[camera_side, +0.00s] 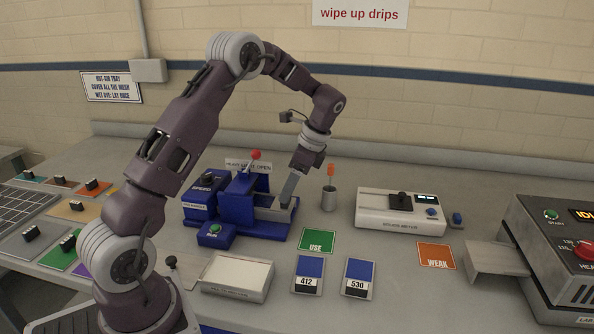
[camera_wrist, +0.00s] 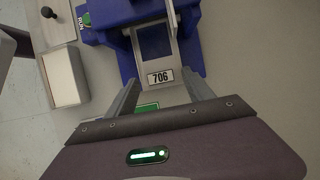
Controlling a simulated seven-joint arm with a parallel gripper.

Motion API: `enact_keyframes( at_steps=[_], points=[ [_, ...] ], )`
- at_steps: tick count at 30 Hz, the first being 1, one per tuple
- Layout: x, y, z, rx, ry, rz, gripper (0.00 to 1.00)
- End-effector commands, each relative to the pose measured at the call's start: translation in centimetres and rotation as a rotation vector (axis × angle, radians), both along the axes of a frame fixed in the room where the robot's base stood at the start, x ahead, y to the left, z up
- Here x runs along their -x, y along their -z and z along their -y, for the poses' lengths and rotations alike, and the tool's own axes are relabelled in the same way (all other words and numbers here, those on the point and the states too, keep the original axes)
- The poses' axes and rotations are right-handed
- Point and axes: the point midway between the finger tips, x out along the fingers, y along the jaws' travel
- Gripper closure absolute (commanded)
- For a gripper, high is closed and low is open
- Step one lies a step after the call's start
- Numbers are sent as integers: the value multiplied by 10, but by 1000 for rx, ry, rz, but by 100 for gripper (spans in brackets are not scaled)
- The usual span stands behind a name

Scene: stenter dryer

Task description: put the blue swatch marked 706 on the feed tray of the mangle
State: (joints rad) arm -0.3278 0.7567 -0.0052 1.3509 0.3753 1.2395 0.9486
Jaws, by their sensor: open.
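The blue swatch marked 706 (camera_wrist: 155,43) lies at the blue mangle (camera_wrist: 111,18), on its feed side, label toward my gripper in the wrist view. The feed tray under it is mostly covered, and I cannot tell how squarely the swatch sits. In the side view the mangle (camera_side: 238,196) has a red-knobbed lever, and my gripper (camera_side: 287,203) hangs low at its right end, hiding part of that area.
Swatches 412 (camera_side: 309,269) and 530 (camera_side: 358,272) lie in front. The green USE mat (camera_side: 317,240) and orange WEAK mat (camera_side: 436,257) are flat. A cup (camera_side: 329,198) with an orange-topped tool stands close right of my gripper. A meter (camera_side: 402,212) and dryer (camera_side: 560,250) stand farther right.

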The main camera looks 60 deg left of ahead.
Motion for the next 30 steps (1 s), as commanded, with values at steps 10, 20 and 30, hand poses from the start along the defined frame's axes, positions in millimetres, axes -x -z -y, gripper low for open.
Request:
enact_keyframes(
  at_steps=[10, 20, 30],
  points=[
    [-23, -76, 22, -1, 1, 3, 39],
    [17, -153, 80, 8, -121, 224, 39],
    [198, -177, 199, 242, -574, 741, 39]
  ],
)
